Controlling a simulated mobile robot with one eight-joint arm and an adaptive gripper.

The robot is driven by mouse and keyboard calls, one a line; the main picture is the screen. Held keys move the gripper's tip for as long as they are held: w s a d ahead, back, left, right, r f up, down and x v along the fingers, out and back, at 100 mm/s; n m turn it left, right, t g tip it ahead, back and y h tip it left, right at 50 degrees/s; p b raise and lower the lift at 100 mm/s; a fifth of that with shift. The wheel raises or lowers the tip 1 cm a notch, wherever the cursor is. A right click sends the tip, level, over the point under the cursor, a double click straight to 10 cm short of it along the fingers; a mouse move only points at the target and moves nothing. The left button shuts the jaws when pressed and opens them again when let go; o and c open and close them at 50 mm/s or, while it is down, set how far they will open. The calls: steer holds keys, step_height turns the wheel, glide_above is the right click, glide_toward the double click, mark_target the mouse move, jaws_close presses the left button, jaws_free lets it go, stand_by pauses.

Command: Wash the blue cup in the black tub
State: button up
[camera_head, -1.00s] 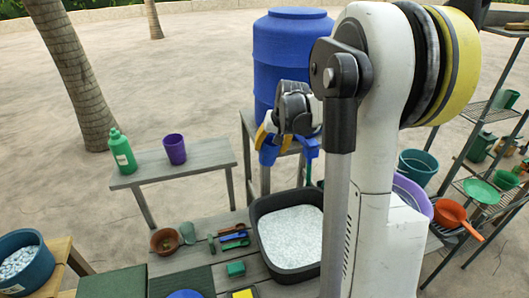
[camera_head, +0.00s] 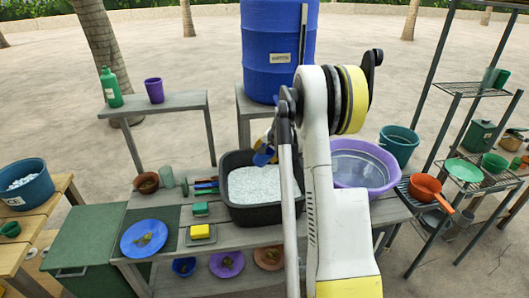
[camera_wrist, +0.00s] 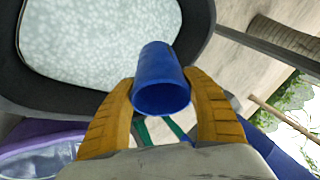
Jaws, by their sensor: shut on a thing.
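The blue cup (camera_wrist: 160,80) is held between the two yellow fingers of my gripper (camera_wrist: 165,100) in the wrist view. The fingers press on its sides. In the head view my gripper (camera_head: 264,152) is above the back right part of the black tub (camera_head: 262,215), partly hidden behind my arm, and a bit of the blue cup (camera_head: 262,158) shows there. The tub holds pale foamy water (camera_head: 253,185), and its dark rim also fills the upper left of the wrist view (camera_wrist: 197,22). The cup looks tilted; its height above the foam is unclear.
A purple basin of water (camera_head: 365,163) stands right of the tub. A yellow-and-green sponge (camera_head: 201,232), brushes (camera_head: 205,187) and a blue plate (camera_head: 144,238) lie to the left. A blue barrel (camera_head: 277,60) stands behind. An orange pan (camera_head: 428,190) is on the right rack.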

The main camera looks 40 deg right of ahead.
step_height(320, 180, down, 18)
steer(key=b, duration=0.9)
steer(key=shift+w, duration=0.1)
steer(key=shift+f, duration=0.15)
steer(key=shift+f+b, duration=0.4)
steer(key=shift+b, duration=0.25)
steer(key=shift+r, duration=0.15)
